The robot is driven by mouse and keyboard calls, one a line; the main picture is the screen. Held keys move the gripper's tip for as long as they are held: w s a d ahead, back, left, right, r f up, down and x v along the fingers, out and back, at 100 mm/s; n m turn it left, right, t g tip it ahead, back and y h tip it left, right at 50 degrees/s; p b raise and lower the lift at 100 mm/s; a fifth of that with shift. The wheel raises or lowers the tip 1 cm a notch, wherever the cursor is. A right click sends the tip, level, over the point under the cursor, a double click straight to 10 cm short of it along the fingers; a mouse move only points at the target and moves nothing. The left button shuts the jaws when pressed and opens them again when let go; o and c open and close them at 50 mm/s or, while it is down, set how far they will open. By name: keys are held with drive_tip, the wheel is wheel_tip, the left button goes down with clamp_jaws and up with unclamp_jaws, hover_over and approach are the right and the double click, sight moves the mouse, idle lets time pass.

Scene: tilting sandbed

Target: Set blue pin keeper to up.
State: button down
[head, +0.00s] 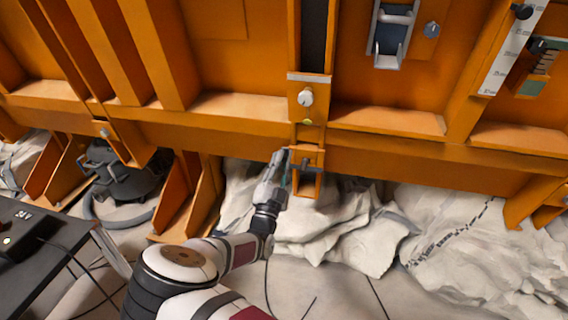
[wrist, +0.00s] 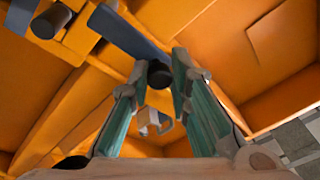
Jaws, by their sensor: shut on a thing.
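The blue pin keeper (wrist: 122,36) is a slate-blue bar in the wrist view. It slants from the upper left down to a dark round knob between my fingertips. My gripper (wrist: 160,68) has its two teal-padded fingers closed around that end. In the head view my gripper (head: 284,158) is at the small orange bracket below the central post. Its fingers hide most of the keeper there, so I cannot tell its setting from that view.
A white knob (head: 306,97) sits on the post above the bracket. A dark cylinder (wrist: 50,20) sticks out at the upper left of the wrist view. Orange beams surround the bracket. Crumpled pale sheeting (head: 340,225) lies below. A dark table (head: 40,250) stands at the left.

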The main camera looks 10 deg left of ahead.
drive_tip(key=shift+a+n, duration=0.25)
drive_tip(key=shift+n, duration=0.15)
drive_tip(key=c, duration=1.5)
unclamp_jaws()
drive_tip(key=v, duration=1.2)
drive_tip(key=shift+d+f, duration=0.1)
drive_tip(key=shift+d, duration=0.05)
